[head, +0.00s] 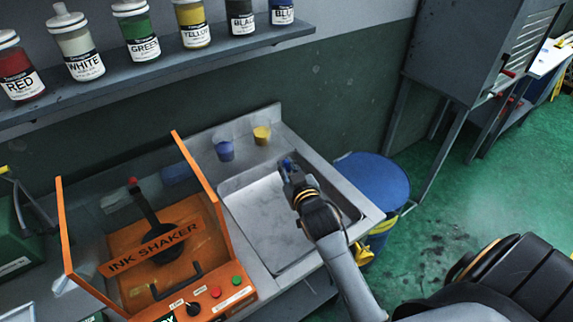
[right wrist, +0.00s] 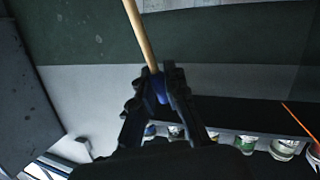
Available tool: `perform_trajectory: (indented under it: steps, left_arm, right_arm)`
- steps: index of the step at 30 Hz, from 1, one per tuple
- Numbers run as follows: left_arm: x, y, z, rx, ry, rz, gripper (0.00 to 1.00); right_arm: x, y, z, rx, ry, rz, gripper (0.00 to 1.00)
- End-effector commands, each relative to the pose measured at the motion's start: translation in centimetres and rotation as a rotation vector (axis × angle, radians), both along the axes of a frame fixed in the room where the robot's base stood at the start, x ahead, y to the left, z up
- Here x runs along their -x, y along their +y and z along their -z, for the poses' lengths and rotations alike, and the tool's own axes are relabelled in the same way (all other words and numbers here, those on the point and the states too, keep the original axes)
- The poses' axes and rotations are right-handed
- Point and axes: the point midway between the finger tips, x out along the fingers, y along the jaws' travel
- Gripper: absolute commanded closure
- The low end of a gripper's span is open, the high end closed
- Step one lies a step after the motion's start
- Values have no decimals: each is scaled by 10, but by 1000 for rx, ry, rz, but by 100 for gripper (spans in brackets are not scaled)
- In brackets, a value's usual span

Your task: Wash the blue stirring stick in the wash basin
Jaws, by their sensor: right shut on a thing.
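My right gripper (head: 288,168) is over the right part of the metal wash basin (head: 262,225). It is shut on the blue end of the stirring stick (right wrist: 158,86), as the right wrist view shows, with the fingers (right wrist: 155,95) on both sides of the blue part. The stick's pale wooden shaft runs from there to the top edge of that view. In the head view only a bit of blue shows at the fingertips, and the shaft is hidden. I cannot tell whether the stick touches the basin. My left gripper is not in view.
The orange ink shaker (head: 140,290) with raised sides stands left of the basin. A blue barrel (head: 376,180) is to its right. A shelf (head: 150,62) with several ink jars hangs above.

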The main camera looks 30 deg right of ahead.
Motion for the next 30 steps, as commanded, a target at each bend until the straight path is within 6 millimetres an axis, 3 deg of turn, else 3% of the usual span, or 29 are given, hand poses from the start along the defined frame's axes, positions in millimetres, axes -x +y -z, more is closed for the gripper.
perform_trajectory:
  steps: [5,14,30]
  left_arm:
    - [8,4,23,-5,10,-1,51]
    - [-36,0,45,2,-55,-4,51]
    - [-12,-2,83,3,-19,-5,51]
  right_arm:
    - [0,0,22,0,0,0,100]
    - [0,0,50,0,0,0,100]
    - [0,0,104,0,1,0,100]
